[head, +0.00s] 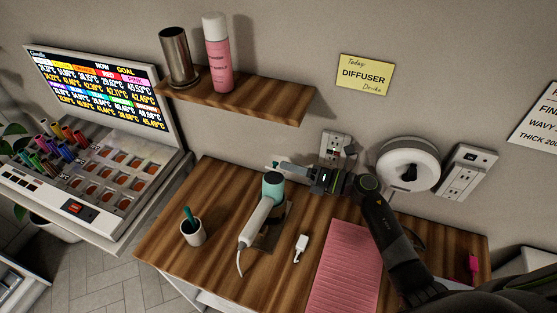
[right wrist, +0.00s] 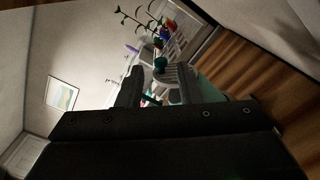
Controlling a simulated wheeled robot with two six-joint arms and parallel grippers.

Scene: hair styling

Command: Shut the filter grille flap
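The hair dryer (head: 256,220) lies on the wooden table with its pale handle toward the front and its rounded teal end (head: 272,183) at the back. A small pale teal bit shows by my fingertips, but I cannot tell whether it is the filter grille flap. My right gripper (head: 279,165) is just behind and above the teal end, pointing left. In the right wrist view its two fingers (right wrist: 155,86) stand apart with nothing clearly between them. A teal surface (right wrist: 212,86) shows right of the right finger; contact is unclear. My left gripper is not in view.
A cup with a teal item (head: 193,232) stands left of the dryer. A white plug with cable (head: 301,246) and a pink mat (head: 345,268) lie to its right. A wooden shelf (head: 250,100) overhangs at the back. A wall outlet (head: 333,142) is behind my right arm.

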